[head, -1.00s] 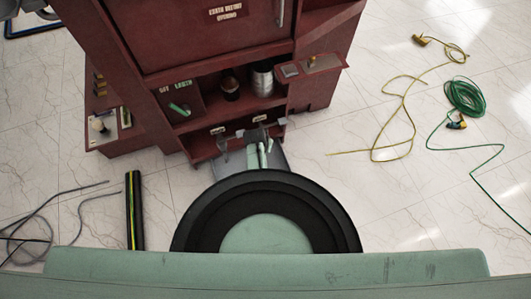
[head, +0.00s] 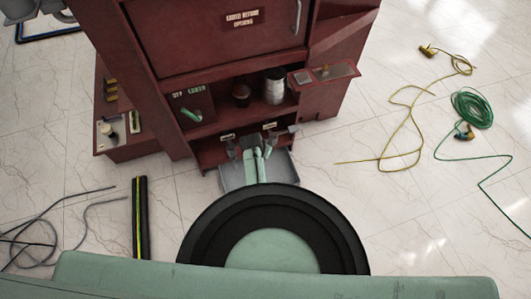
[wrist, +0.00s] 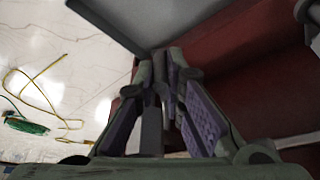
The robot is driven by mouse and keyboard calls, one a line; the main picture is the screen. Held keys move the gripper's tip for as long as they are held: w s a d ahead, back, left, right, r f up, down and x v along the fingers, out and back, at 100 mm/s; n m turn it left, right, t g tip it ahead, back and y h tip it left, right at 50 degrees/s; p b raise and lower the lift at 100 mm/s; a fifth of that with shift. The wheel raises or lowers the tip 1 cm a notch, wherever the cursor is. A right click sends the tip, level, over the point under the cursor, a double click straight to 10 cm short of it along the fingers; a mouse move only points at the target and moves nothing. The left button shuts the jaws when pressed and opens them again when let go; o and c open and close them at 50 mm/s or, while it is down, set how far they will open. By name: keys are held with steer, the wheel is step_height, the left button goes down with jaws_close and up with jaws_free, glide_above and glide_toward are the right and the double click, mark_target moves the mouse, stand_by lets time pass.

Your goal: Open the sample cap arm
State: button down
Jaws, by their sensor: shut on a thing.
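My gripper (head: 252,143) reaches the low front of the dark red cabinet (head: 200,45). In the wrist view my gripper (wrist: 163,92) has its purple-padded fingers close together, shut on a narrow dark part between the tips. That part is mostly hidden by the fingers. A grey tray-like panel (head: 232,178) sticks out from the cabinet's base under my gripper. A flat grey piece also shows beyond the fingertips in the wrist view (wrist: 108,22). I cannot tell for sure which part is the sample cap arm.
The cabinet's open shelf holds a dark jar (head: 241,94) and a metal cylinder (head: 274,88). A side ledge (head: 325,73) juts out at right. A yellow cable (head: 390,130) and green cable coil (head: 472,108) lie on the right floor.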

steer(key=shift+a, duration=0.1)
stand_by(0.3)
steer(key=c, duration=1.7)
jaws_free()
steer(key=shift+o, duration=0.2)
